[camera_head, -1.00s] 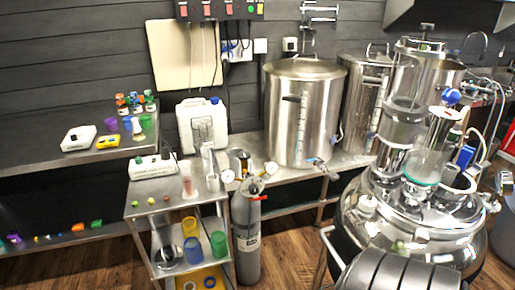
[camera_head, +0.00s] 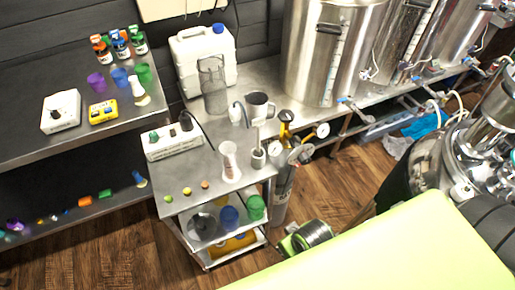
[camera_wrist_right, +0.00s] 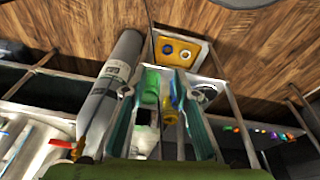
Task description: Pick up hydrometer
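I cannot single out the hydrometer with certainty. On the top shelf of the steel cart (camera_head: 208,205) stand a clear glass vessel (camera_head: 229,160) and, to its right, a slim upright item with a grey base (camera_head: 258,158); either is too small to tell. My right gripper (camera_head: 287,240) is at the lower middle of the head view, right of the cart and lower in the picture than its top. In the right wrist view the two teal fingers of this gripper (camera_wrist_right: 160,112) are spread apart, with nothing clearly held between them. My left gripper is not in view.
A grey gas cylinder (camera_head: 283,195) stands right beside the cart; it also shows in the wrist view (camera_wrist_right: 110,90). A white electrical box (camera_head: 172,142), a mug (camera_head: 261,106) and a mesh cylinder (camera_head: 212,88) stand close by. Coloured cups (camera_head: 229,217) sit on the lower shelf.

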